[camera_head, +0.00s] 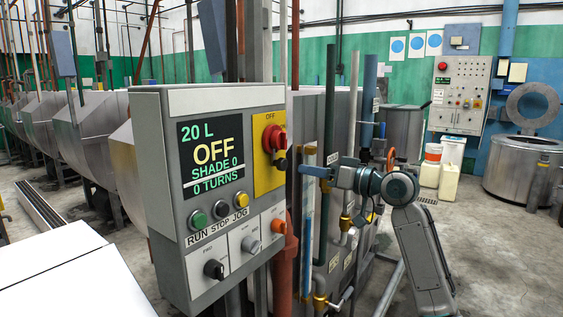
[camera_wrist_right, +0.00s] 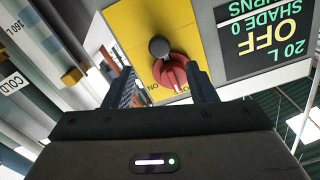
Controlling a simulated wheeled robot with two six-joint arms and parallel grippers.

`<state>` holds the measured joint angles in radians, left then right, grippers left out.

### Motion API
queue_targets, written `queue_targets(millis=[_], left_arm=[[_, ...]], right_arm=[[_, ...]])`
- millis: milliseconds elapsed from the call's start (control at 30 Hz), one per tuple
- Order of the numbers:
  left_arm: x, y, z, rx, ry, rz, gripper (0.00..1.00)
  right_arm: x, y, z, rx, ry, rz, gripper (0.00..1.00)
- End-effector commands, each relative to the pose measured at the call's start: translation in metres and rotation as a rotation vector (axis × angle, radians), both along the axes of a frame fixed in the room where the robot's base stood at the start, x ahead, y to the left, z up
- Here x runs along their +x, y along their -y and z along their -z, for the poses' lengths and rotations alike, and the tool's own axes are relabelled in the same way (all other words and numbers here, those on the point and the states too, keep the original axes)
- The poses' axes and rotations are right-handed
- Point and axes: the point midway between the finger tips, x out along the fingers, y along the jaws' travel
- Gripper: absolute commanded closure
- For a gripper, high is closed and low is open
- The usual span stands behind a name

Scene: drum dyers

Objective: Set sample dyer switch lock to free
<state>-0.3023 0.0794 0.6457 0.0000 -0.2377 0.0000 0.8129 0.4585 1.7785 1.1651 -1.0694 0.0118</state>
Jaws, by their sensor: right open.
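The control panel (camera_head: 215,190) stands in the middle of the head view, its screen reading OFF, SHADE 0, 0 TURNS. A red rotary switch (camera_head: 272,139) sits on its yellow plate (camera_head: 264,178). A small dark round knob (camera_head: 281,163), perhaps the lock, sits at the switch's lower end. My right gripper (camera_head: 308,170) is open, just right of the panel, pointing at the plate. In the wrist view the red switch (camera_wrist_right: 172,72) and dark knob (camera_wrist_right: 160,47) appear beyond and between the open fingers of the right gripper (camera_wrist_right: 163,88), with nothing held. My left gripper is out of view.
Vertical pipes (camera_head: 309,225) with brass fittings stand close behind and right of the panel, near my right gripper. Push buttons (camera_head: 220,209) and smaller rotary knobs (camera_head: 214,269) line the panel's lower part. Open floor (camera_head: 500,245) lies to the right.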

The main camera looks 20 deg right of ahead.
Motion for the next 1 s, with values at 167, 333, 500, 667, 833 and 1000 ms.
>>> queue_targets(millis=[167, 333, 500, 667, 833, 1000], left_arm=[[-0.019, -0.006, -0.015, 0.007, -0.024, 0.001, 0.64], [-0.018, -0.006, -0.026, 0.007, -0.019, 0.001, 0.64], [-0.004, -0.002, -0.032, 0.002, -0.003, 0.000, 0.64], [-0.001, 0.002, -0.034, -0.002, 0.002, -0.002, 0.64], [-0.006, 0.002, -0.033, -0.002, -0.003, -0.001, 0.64], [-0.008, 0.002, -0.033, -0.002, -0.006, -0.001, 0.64]], right_arm=[[0.026, -0.022, -0.005, 0.006, -0.002, -0.003, 0.49], [0.051, -0.041, -0.004, 0.005, -0.002, -0.001, 0.49], [0.067, -0.052, -0.002, 0.003, -0.003, 0.001, 0.49], [0.073, -0.057, 0.000, 0.001, -0.002, 0.002, 0.49], [0.074, -0.057, 0.001, 0.000, -0.001, 0.002, 0.49], [0.073, -0.057, 0.001, 0.001, -0.002, 0.002, 0.68]])
